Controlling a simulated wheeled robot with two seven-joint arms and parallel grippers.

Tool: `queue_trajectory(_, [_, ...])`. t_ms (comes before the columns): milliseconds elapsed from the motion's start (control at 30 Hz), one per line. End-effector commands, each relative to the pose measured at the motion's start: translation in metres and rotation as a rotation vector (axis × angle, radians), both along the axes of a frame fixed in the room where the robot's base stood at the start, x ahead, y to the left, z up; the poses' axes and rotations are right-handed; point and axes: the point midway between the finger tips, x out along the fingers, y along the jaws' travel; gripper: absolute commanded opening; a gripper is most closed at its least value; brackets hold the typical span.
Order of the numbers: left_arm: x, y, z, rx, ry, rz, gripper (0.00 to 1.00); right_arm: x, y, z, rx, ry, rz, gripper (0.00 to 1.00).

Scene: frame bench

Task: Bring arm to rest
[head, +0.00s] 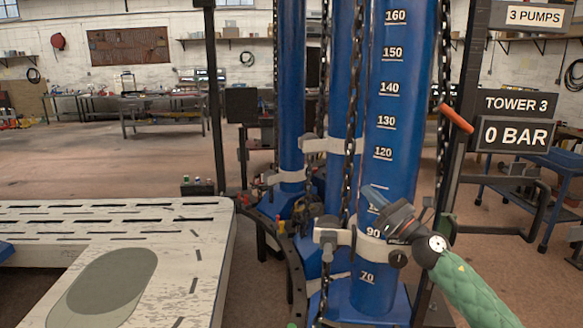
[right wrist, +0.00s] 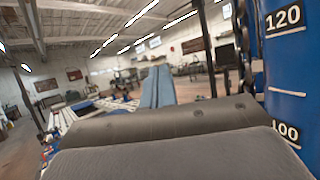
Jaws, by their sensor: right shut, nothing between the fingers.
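My right arm comes in from the lower right of the head view with a green sleeve. My right gripper (head: 376,198) is in front of the nearest blue tower (head: 392,110), beside its lower scale marks. It is shut and empty. I cannot tell whether it touches the tower. In the right wrist view, the blue tower (right wrist: 287,70) stands at the right edge, and dark grey parts fill the bottom. My left arm and gripper are not in view.
A pale slotted bench (head: 185,250) lies at the lower left. Chains (head: 350,120) and grey clamps (head: 328,145) run along the towers. A display (head: 517,134) reads 0 BAR at the right. A blue cart (head: 555,185) stands behind it. Open floor (head: 80,170) lies beyond the bench.

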Motion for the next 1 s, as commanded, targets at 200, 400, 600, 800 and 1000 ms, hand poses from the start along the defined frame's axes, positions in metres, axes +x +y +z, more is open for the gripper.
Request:
queue_trajectory(200, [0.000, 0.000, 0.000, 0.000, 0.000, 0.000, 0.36, -0.002, -0.010, -0.081, 0.414, 0.300, -0.024, 0.00])
queue_trajectory(400, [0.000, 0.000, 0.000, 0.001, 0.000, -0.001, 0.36, -0.014, -0.024, -0.168, 0.792, 0.570, -0.084, 0.00])
queue_trajectory(600, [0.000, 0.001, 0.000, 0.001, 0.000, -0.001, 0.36, -0.044, -0.035, -0.269, 1.169, 0.827, -0.187, 0.00])
queue_trajectory(800, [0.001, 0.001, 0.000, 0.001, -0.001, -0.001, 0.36, -0.096, -0.038, -0.376, 1.543, 1.061, -0.343, 0.00])
queue_trajectory(1000, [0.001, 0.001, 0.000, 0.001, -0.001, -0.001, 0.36, -0.170, -0.030, -0.473, 1.891, 1.250, -0.552, 0.00])
